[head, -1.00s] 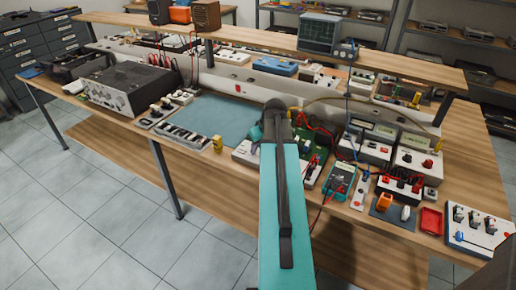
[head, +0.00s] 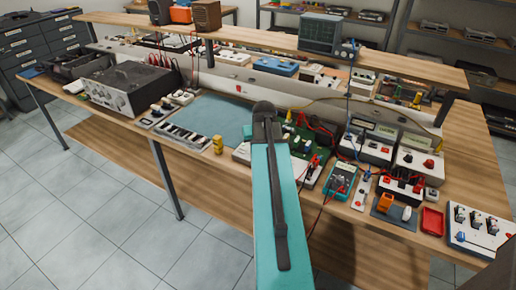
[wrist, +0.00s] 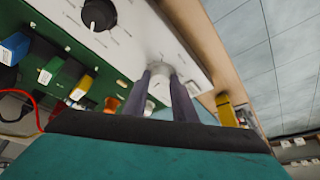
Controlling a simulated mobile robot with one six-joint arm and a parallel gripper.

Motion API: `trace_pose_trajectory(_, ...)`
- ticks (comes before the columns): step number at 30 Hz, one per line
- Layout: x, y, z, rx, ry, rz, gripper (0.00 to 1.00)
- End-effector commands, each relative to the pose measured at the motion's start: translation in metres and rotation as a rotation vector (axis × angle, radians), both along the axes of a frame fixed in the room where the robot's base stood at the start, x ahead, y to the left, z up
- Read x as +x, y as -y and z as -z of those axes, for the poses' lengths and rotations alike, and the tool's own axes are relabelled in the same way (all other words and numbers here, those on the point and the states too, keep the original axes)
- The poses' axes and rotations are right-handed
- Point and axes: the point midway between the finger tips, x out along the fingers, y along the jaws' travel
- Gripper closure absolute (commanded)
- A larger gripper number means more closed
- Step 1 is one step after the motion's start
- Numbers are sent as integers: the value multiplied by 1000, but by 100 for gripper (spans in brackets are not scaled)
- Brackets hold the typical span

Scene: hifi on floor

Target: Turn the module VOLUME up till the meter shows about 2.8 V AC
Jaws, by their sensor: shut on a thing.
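My gripper (wrist: 162,76) is shut on a pale round knob (wrist: 160,90) on a white panel (wrist: 150,35) in the wrist view; the knob is partly hidden by the fingers. I cannot read a label on it. A black knob (wrist: 98,14) with printed marks around it sits on the same panel. In the head view, the module's green board (head: 300,137) shows just beyond my arm, which hides the gripper and the held knob. The teal multimeter (head: 341,180) lies to the right of the board; its reading is too small to make out.
Yellow and blue parts stand on the green board (wrist: 50,48) close to the fingers. Red and blue leads run around the multimeter. Bench instruments (head: 375,138) stand to the right. The blue mat (head: 215,115) left of my arm is mostly clear.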

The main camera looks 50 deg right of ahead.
Motion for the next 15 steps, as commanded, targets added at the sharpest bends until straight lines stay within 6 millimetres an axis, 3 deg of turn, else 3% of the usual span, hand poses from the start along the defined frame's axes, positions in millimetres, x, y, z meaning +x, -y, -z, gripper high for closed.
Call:
trace_pose_trajectory(7,0,0,0,0,0,-1,98)
trace_pose_trajectory(8,0,0,0,0,0,-1,70)
trace_pose_trajectory(9,0,0,0,0,0,-1,64)
trace_pose_trajectory(11,0,0,0,0,0,-1,57)
trace_pose_trajectory(15,0,0,0,0,0,-1,57)
